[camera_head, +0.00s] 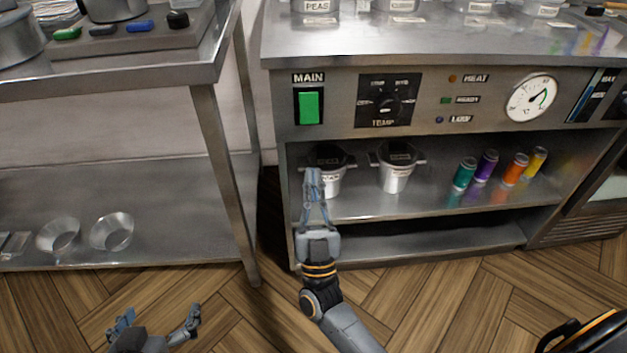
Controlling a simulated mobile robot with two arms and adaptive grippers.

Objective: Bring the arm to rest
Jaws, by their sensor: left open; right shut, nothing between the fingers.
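My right gripper (313,180) is shut and empty. It points up in front of the range's open shelf, and its tips overlap the left pot (330,172) in the picture. I cannot tell whether it touches the pot. My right arm reaches up from the bottom middle. My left gripper (157,318) is open and empty at the bottom left, low over the wooden floor, with its fingers wide apart. Most of my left arm is out of view.
The range front has a green MAIN switch (309,106), a TEMP knob (386,101) and a gauge (531,99). A second pot (396,168) and several coloured shakers stand on the shelf (440,203). A steel table (110,78) with bowls on its undershelf stands left. The floor (440,300) is mostly open.

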